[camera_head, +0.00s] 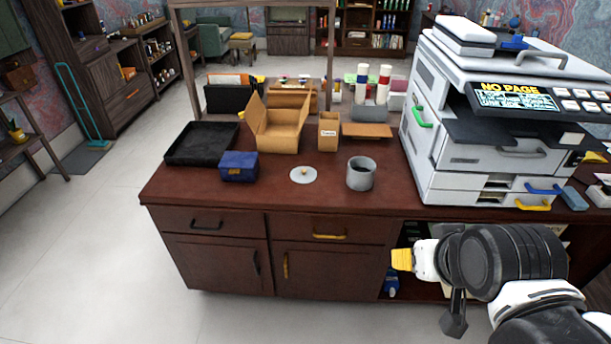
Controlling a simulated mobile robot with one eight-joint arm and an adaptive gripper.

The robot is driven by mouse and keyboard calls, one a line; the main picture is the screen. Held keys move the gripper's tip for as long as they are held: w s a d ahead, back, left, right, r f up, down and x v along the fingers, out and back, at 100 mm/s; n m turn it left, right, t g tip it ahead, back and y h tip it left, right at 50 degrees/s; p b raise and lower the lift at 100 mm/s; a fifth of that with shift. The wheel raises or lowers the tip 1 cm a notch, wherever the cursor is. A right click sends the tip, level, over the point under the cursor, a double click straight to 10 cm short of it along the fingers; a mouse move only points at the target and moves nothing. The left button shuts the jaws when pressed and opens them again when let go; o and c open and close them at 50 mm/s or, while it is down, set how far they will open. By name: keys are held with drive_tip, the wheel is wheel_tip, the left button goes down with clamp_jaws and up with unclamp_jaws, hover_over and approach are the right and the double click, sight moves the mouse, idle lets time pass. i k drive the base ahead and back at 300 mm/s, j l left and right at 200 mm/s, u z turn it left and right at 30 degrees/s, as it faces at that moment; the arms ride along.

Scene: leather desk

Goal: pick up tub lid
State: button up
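The tub lid (303,175) is a flat, pale round disc with a small knob in the middle. It lies on the reddish-brown desktop, left of a grey open-topped tub (361,176). The lid and tub stand apart, with a small gap of bare desktop between them. My gripper (453,322) seems to be the dark end hanging below my arm at the lower right, in front of the desk and below its top. It is well to the right of the lid and away from it. Its fingers are too small and dark to read.
A dark blue box (239,166) and black tray (201,143) lie left of the lid. An open cardboard box (277,124) and small carton (328,131) stand behind it. A large printer (490,120) fills the right. The desktop's front strip is clear.

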sight(302, 174)
drive_tip(key=i+j+u, duration=0.15)
drive_tip(key=i+j, duration=0.55)
drive_tip(key=j, duration=0.25)
drive_tip(key=i+j+u, duration=0.2)
drive_tip(key=i+j, duration=0.6)
